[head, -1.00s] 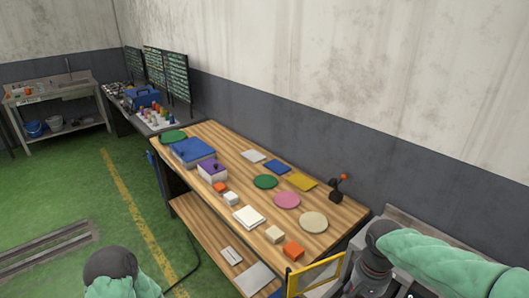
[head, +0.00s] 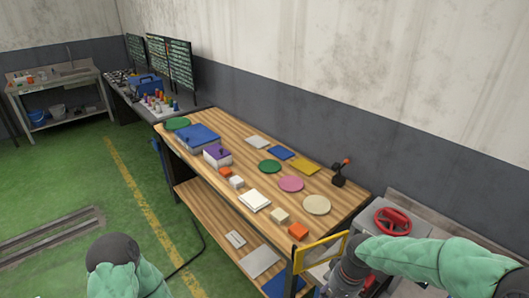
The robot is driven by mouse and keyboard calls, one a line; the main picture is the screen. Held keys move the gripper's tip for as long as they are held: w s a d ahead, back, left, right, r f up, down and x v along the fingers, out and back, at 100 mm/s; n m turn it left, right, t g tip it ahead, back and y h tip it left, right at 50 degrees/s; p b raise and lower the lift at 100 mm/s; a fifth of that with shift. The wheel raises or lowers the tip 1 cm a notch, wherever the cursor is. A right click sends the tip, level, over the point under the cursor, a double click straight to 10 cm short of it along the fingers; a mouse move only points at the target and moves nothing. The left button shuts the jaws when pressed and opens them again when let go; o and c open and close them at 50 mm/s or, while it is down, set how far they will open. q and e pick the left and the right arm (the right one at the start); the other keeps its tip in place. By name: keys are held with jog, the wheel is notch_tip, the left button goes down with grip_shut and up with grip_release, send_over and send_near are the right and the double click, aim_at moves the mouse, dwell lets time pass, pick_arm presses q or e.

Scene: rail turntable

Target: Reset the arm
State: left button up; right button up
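My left arm (head: 124,270), in a green padded sleeve with a dark joint, shows at the bottom left of the head view; its gripper is outside the frame. My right arm (head: 435,262), also green-sleeved, reaches in from the right edge and bends down at a dark wrist (head: 348,272). Its fingers are below the frame's edge or hidden, so I cannot see what they do. The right wrist is in front of the near end of the wooden workbench (head: 235,128), beside a yellow frame (head: 318,252).
The bench bears a blue box (head: 197,137), a purple-topped box (head: 217,156), coloured discs including a pink one (head: 290,184), flat plates, small blocks and a joystick (head: 341,174). A red handwheel (head: 392,221) sits on a grey machine at right. Green floor (head: 60,180) at left is open.

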jog(key=s+a+f+b, duration=0.1)
jog(key=s+a+f, duration=0.2)
jog(key=f, duration=0.7)
jog(key=s+a+f+y+b, duration=0.1)
jog(key=s+f, duration=0.4)
jog(key=f, duration=0.5)
jog(key=s+a+f+y+b, duration=0.1)
jog(key=s+a+f+b, duration=0.2)
jog(key=f, duration=0.6)
jog(key=s+a, duration=0.1)
jog(key=a, duration=0.1)
jog(key=shift+s+a+f+t, duration=0.25)
jog(key=shift+a+f+t, duration=0.05)
jog(key=shift+a+f, duration=0.1)
